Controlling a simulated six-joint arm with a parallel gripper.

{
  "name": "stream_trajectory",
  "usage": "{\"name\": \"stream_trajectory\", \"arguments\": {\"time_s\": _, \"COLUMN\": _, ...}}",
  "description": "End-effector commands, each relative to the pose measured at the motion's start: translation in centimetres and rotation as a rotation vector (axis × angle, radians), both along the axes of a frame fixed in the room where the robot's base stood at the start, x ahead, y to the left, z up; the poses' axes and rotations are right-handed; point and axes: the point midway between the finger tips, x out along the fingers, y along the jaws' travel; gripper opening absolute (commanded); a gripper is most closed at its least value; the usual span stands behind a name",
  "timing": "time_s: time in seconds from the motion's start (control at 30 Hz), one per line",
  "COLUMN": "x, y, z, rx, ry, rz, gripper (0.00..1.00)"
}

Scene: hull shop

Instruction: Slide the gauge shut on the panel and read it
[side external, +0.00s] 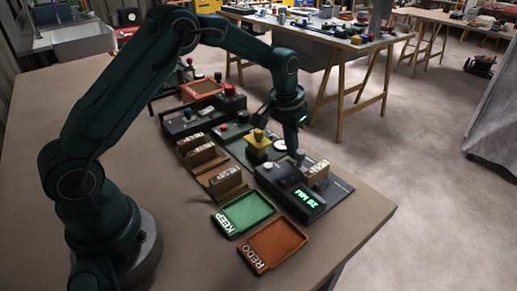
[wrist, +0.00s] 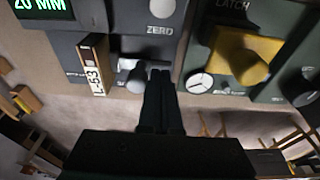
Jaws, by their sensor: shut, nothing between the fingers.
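The gauge is a dark box (side external: 268,179) with a green lit display (side external: 304,198). In the wrist view the display (wrist: 40,5) is partly cut off and shows "20 MM". A tan panel (side external: 317,173) stands upright in the gauge; its label reads "L-53" in the wrist view (wrist: 97,68). A grey slider knob (wrist: 134,78) sits beside the panel, with a gap between them. My gripper (wrist: 160,74) is shut and empty, its fingertips low beside the knob, on the side away from the panel. I cannot tell whether they touch it.
A yellow handle (wrist: 240,55) marked "LATCH" stands on the neighbouring green unit. A green KEEP tray (side external: 247,212) and an orange REDO tray (side external: 275,245) lie in front. A brown rack (side external: 219,187) holds more panels. Bare bench lies left of the rack.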

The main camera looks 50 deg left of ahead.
Motion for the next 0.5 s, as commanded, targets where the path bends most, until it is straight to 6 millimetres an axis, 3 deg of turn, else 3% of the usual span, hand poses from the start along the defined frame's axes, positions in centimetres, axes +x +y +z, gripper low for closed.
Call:
{"name": "stream_trajectory", "arguments": {"time_s": 0.27, "x": 0.0, "y": 0.8, "z": 0.1, "rx": 0.001, "ry": -0.001, "rz": 0.001, "gripper": 0.00}}
{"name": "stream_trajectory", "arguments": {"time_s": 0.5, "x": 0.1, "y": 0.8, "z": 1.7, "rx": 0.001, "ry": -0.004, "rz": 0.001, "gripper": 0.00}}
